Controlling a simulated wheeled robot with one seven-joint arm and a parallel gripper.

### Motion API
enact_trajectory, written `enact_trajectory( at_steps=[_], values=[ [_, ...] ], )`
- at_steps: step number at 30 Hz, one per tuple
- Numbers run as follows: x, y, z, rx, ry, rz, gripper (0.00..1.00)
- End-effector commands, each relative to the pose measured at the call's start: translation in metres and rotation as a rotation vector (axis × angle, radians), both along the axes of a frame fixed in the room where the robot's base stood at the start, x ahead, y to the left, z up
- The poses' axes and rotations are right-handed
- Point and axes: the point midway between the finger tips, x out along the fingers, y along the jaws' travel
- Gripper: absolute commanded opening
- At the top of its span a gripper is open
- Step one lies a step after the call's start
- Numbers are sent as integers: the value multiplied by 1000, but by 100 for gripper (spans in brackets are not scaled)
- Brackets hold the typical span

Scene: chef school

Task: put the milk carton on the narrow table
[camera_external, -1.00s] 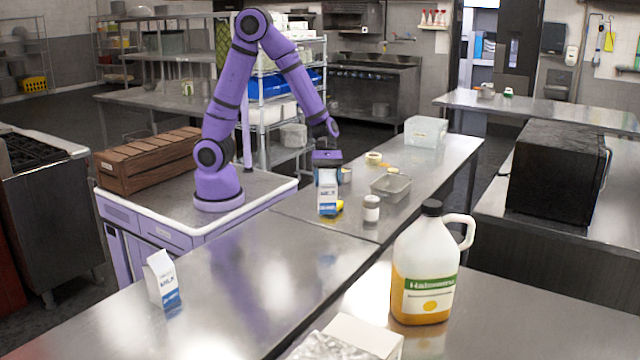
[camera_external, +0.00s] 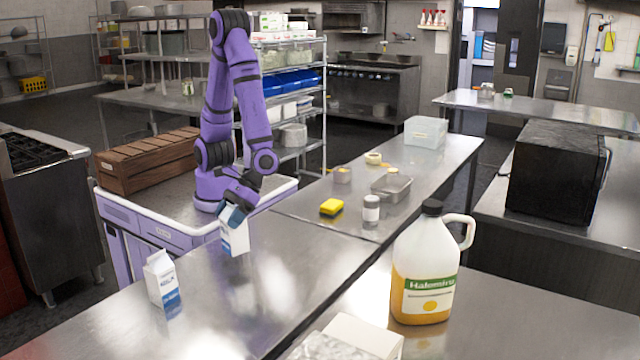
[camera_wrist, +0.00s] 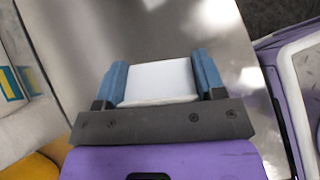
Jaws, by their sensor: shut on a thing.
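My gripper (camera_external: 234,214) is shut on a white and blue milk carton (camera_external: 236,238), which hangs tilted below the fingers. It is over the left part of the steel tables; I cannot tell whether it touches the top. In the wrist view the carton (camera_wrist: 160,80) shows as a white face between the two blue fingers (camera_wrist: 160,82). A second milk carton (camera_external: 162,279) stands on the steel table (camera_external: 215,310) at the front left, left of my gripper. Steel tabletops run to the back (camera_external: 440,150) and across the back right (camera_external: 560,110); I cannot tell which is the narrow table.
A yellow sponge (camera_external: 331,207), a lidded jar (camera_external: 371,209) and a clear tray (camera_external: 391,187) stand right of my gripper. A big juice jug (camera_external: 425,270) stands at the front right. A black microwave (camera_external: 555,175) is farther right. The steel between the two cartons is clear.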

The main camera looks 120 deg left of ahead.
Motion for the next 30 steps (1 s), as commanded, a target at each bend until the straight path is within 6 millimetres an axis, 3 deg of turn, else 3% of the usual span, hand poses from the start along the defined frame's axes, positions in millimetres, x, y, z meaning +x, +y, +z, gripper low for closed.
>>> enact_trajectory(
  at_steps=[6,10,24,30],
  values=[
    [-24,-24,-2,-2,-1,-91,7],
    [-19,-32,-2,-3,-2,-103,7],
    [65,-88,-13,-3,-2,-103,7],
    [92,-106,-15,-3,-2,-102,7]
  ],
)
